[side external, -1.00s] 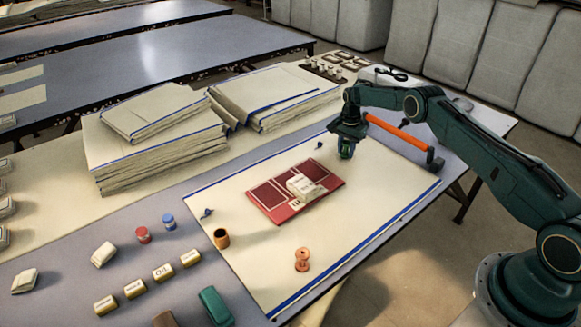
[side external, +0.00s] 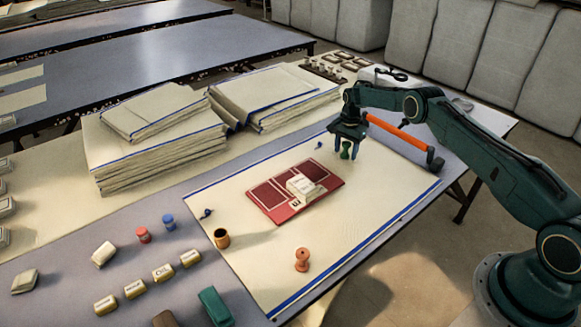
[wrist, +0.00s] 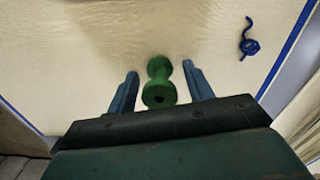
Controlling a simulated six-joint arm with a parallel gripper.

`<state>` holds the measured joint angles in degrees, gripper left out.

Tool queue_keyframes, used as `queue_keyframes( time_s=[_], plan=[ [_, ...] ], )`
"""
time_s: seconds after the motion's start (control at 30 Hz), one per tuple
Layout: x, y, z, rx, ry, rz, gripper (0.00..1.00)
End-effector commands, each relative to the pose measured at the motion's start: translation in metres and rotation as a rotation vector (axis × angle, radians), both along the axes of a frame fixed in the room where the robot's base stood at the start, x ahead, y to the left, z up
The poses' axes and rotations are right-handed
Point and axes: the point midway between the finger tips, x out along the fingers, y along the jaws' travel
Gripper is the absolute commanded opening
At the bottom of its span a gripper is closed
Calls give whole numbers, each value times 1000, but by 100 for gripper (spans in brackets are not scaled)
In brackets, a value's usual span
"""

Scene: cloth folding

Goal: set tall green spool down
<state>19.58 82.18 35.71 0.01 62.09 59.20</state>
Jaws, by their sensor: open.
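The tall green spool (side external: 346,150) stands upright on the cream cloth (side external: 262,265), near the cloth's far right part. My gripper (side external: 346,147) is just above it, fingers pointing down on either side. In the wrist view the green spool (wrist: 159,85) sits between the two fingers of my gripper (wrist: 159,80), with a gap on each side. The gripper is open and does not hold the spool.
An orange spool (side external: 302,260) and a brown cup (side external: 221,238) stand nearer. A blue ribbon (wrist: 249,40) lies close by. Cloth stacks (side external: 155,160) stand at the back left.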

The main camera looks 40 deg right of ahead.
Motion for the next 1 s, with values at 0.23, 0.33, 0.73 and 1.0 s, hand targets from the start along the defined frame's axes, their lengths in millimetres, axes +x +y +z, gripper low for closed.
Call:
queue_keyframes(
  time_s=[0.23, 0.33, 0.73, 1.0],
  plan=[
    [1, 0, 20, -1, -2, 0, 52],
    [1, 0, 33, -1, -2, 0, 52],
    [0, 0, 96, 0, -1, 0, 52],
    [0, 0, 119, 0, 0, 0, 52]
  ],
)
